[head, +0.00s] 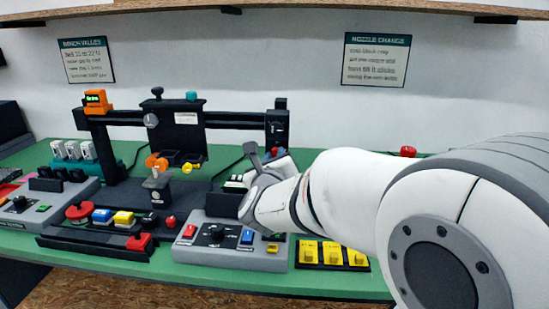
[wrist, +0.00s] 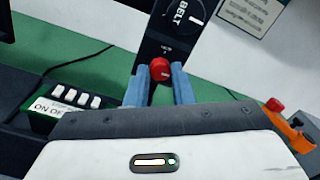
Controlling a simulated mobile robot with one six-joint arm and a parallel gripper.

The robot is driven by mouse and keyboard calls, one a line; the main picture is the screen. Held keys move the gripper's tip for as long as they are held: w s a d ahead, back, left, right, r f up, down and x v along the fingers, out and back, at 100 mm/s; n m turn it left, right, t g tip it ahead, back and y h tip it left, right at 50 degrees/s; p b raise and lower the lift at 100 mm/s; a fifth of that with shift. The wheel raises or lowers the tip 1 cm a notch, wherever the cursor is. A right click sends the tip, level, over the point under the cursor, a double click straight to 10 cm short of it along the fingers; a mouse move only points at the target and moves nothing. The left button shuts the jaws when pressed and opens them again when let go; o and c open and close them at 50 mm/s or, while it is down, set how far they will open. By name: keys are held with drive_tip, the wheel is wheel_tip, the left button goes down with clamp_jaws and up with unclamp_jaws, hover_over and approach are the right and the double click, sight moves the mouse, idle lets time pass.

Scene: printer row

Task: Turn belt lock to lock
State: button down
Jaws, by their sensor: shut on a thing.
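In the wrist view a small round red knob (wrist: 160,68) sits on a black upright panel (wrist: 158,50), just below a dial marked BELT (wrist: 188,14). The tiny print above the knob is too small to read. My gripper (wrist: 163,80) is shut on the red knob, with one blue-grey finger on each side of it. In the head view a red spot (head: 275,151) shows low on the printer's right post (head: 277,128), beside my wrist. My fingers are mostly hidden there behind my own wrist.
White switches (wrist: 75,98) by an ON OFF label stand at left in the wrist view. An orange part (wrist: 301,139) is at right. In the head view a grey control box (head: 225,256) and yellow switches (head: 333,253) stand below my arm. The printer's crossbar (head: 228,119) runs left.

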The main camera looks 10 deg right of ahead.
drive_tip(key=shift+f+n+b, duration=0.15)
drive_tip(key=shift+n+b, duration=1.3)
drive_tip(key=shift+n, duration=0.45)
drive_tip(key=n+b, duration=0.1)
drive_tip(key=n, duration=0.3)
drive_tip(key=shift+n, duration=0.3)
drive_tip(key=n, duration=0.5)
drive_tip(key=shift+n+p, duration=0.65)
drive_tip(key=shift+n, duration=1.65)
drive_tip(key=c, duration=1.3)
unclamp_jaws()
drive_tip(key=shift+o, duration=0.2)
